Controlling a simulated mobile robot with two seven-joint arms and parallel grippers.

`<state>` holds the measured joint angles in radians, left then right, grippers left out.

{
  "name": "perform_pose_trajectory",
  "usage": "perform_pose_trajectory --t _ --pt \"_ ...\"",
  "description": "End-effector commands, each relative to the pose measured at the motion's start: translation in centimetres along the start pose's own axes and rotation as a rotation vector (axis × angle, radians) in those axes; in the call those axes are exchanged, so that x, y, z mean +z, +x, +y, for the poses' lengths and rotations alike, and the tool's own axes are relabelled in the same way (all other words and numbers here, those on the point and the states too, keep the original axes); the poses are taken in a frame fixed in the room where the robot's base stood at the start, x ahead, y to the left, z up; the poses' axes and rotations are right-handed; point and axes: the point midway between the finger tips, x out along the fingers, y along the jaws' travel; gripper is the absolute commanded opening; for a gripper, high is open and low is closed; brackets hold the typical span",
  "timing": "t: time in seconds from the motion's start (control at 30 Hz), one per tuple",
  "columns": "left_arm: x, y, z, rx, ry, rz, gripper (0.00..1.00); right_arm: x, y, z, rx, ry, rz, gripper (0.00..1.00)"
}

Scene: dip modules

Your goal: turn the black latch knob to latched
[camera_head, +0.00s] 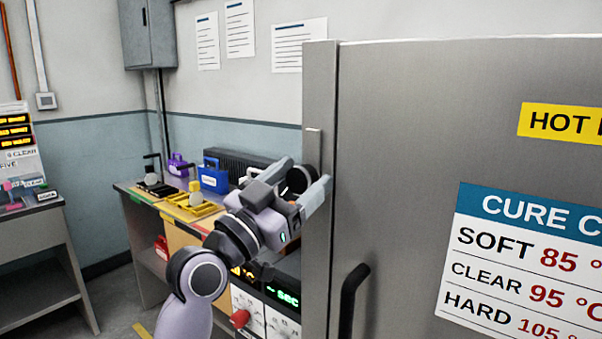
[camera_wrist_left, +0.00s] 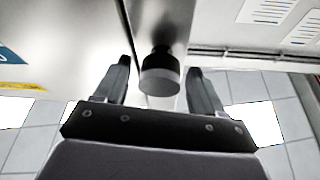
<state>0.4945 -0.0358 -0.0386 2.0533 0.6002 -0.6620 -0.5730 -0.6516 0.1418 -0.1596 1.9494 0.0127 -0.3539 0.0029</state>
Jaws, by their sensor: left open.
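The black latch knob (camera_wrist_left: 160,72) shows in the left wrist view as a dark cylinder with a paler grey end, beside the edge of the steel door. My left gripper (camera_head: 307,176) is at the left edge of the steel oven (camera_head: 400,120). Its jaws are open, and in the left wrist view the two fingers (camera_wrist_left: 160,85) stand on either side of the knob, with gaps showing between. In the head view a dark round shape, apparently the knob (camera_head: 298,180), shows between the fingers, partly hidden. I cannot read a latch mark. My right gripper is not in view.
A black door handle (camera_head: 350,300) stands out below the gripper. A bench (camera_head: 130,192) behind my left arm carries a blue caddy (camera_head: 213,178), a yellow tray (camera_head: 190,208) and a purple item (camera_head: 180,165). A grey side table (camera_head: 35,222) stands far left, with open floor between.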

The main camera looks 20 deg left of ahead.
Motion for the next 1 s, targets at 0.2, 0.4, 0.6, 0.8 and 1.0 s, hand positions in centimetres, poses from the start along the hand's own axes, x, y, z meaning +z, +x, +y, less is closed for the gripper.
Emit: perform_pose_trajectory --t 0.2,0.4,0.6,0.8,1.0 --pt "0.0 0.6 0.1 0.001 -0.001 0.001 0.69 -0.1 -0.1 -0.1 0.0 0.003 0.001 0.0" --pt "0.0 0.6 0.1 0.0 -0.001 0.001 0.53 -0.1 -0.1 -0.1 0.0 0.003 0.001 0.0" --pt "0.0 0.6 0.0 0.001 -0.001 0.0 0.0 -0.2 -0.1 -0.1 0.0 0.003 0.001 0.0" --pt "0.2 0.6 -0.1 0.004 0.008 -0.001 0.0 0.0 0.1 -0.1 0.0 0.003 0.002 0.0" --pt "0.7 0.7 -1.1 0.017 0.045 -0.002 0.0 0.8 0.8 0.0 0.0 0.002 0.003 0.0"
